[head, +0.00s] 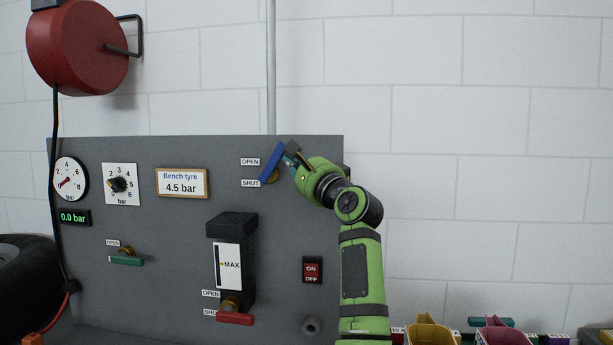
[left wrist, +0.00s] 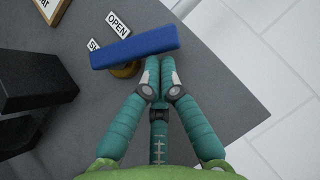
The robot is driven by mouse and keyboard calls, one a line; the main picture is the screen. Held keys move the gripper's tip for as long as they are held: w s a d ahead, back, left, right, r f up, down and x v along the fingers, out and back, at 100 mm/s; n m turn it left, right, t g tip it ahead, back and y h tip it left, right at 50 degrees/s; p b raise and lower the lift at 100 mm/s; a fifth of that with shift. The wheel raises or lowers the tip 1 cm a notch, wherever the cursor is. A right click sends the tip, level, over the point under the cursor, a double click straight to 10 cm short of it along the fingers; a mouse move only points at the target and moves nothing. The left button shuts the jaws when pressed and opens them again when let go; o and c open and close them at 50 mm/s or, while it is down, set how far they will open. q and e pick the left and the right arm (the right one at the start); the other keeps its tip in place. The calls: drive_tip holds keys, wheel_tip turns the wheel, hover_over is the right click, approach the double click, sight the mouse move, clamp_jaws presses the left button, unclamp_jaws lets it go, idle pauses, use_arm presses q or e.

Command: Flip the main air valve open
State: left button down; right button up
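The main air valve has a blue lever (head: 272,161) on a brass body (head: 270,179) at the upper right of the grey panel. The lever stands steeply, its top leaning right, beside the OPEN label (head: 250,161) and above the level of the SHUT label (head: 250,183). My left gripper (head: 289,152) is just right of the lever's upper part. In the left wrist view its teal fingertips (left wrist: 160,70) are together with nothing seen between them, close against the edge of the blue lever (left wrist: 135,46). I cannot tell whether they touch it. My right gripper is not in view.
The grey panel (head: 160,290) carries a black MAX unit (head: 232,242) with a red lever (head: 235,319), a green lever (head: 127,261), gauges and a red ON/OFF switch (head: 312,270). A red hose reel (head: 75,45) hangs upper left. Bins (head: 430,335) stand lower right.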

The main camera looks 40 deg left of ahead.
sight(281, 152)
use_arm(q)
drive_tip(key=a+r+n+g+h+p, duration=0.1)
drive_tip(key=n, duration=0.1)
drive_tip(key=s+a+r+n+h+p, duration=0.1)
drive_tip(key=n+h+p, duration=0.1)
drive_tip(key=shift+r+g, duration=0.1)
drive_tip(key=shift+g, duration=0.3)
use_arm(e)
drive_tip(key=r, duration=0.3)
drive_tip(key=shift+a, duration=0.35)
use_arm(q)
drive_tip(key=shift+s, duration=0.1)
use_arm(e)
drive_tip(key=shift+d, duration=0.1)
